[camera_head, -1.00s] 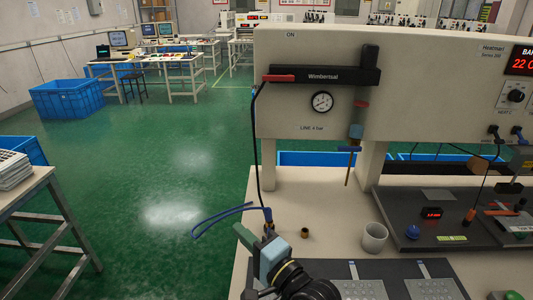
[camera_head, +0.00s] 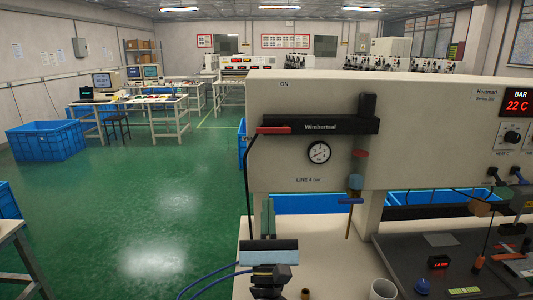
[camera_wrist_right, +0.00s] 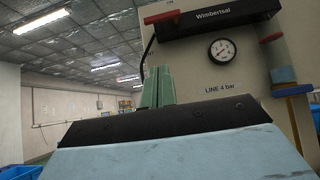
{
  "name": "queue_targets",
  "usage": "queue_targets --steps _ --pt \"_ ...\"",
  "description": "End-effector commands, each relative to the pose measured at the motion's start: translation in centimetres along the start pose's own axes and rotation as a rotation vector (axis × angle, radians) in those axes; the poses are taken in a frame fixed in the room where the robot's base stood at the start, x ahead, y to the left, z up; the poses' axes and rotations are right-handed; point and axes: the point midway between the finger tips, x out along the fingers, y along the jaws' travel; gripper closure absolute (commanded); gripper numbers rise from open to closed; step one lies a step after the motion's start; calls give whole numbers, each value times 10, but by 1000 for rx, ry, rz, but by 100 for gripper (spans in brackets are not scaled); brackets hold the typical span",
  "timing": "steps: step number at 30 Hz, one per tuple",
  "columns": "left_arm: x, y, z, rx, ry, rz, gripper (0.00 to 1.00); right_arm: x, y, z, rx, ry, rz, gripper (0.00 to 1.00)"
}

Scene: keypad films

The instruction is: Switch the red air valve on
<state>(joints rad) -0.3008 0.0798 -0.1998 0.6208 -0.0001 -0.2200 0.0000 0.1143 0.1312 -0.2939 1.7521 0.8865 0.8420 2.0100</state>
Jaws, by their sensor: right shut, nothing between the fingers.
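My left gripper is not in view.
A round gauge (camera_head: 319,152) marked "LINE 4 bar" sits below the bar. A dark hose (camera_head: 248,190) hangs down from the valve's left end. A vertical pipe with a blue fitting (camera_head: 355,182) is to the right. A pale cup (camera_head: 382,289) stands on the bench.

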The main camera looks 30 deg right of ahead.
Motion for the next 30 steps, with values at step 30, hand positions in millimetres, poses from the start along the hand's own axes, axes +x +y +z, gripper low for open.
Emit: queue_targets --steps 30 --pt "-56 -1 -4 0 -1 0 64 129 0 29 -2 0 1 100"
